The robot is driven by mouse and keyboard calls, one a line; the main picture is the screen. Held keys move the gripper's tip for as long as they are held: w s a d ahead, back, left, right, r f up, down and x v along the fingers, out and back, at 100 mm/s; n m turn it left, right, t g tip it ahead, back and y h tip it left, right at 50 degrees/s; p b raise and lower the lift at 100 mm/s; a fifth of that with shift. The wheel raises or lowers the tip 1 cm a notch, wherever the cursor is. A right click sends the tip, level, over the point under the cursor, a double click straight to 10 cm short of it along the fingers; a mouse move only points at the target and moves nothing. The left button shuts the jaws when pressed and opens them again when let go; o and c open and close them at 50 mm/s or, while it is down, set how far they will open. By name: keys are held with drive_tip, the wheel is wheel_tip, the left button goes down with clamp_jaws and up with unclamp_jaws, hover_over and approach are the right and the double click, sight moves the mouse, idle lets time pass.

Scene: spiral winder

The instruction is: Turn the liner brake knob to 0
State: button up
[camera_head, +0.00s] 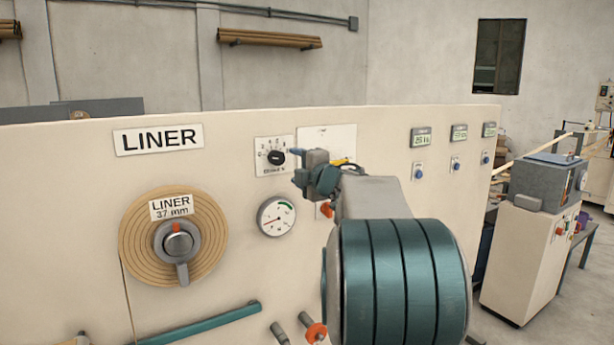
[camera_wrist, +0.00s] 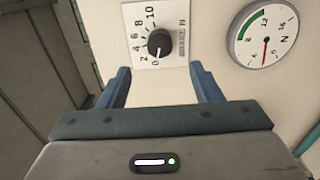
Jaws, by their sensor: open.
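The liner brake knob (camera_head: 277,158) is a round black knob on a white scale plate on the cream panel, right of the LINER sign. In the wrist view the knob (camera_wrist: 159,43) sits among the numbers 0 to 10. In the head view my gripper (camera_head: 298,166) is just right of the knob.
A round gauge (camera_head: 277,216) with a red needle is below the knob; it also shows in the wrist view (camera_wrist: 263,33). A liner roll (camera_head: 137,236) with a grey hub projects from the panel at left. Small displays (camera_head: 420,137) with blue buttons are at right.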

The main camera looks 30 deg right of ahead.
drive_tip(key=shift+s+d, duration=0.1)
drive_tip(key=shift+s, duration=2.15)
drive_tip(key=s+a+f+m+g+p, duration=0.2)
drive_tip(key=s+a+f+m+g, duration=0.5)
drive_tip(key=s, duration=0.8)
drive_tip(key=s+a+f+m+g+p, duration=0.2)
drive_tip(key=s+a+f+m+g, duration=0.6)
drive_tip(key=s+a+f+m, duration=0.3)
drive_tip(key=s+a+f, duration=0.4)
drive_tip(key=f, duration=0.3)
drive_tip(key=shift+a+m+h, duration=0.15)
drive_tip(key=shift+m+h, duration=0.15)
drive_tip(key=shift+m, duration=0.1)
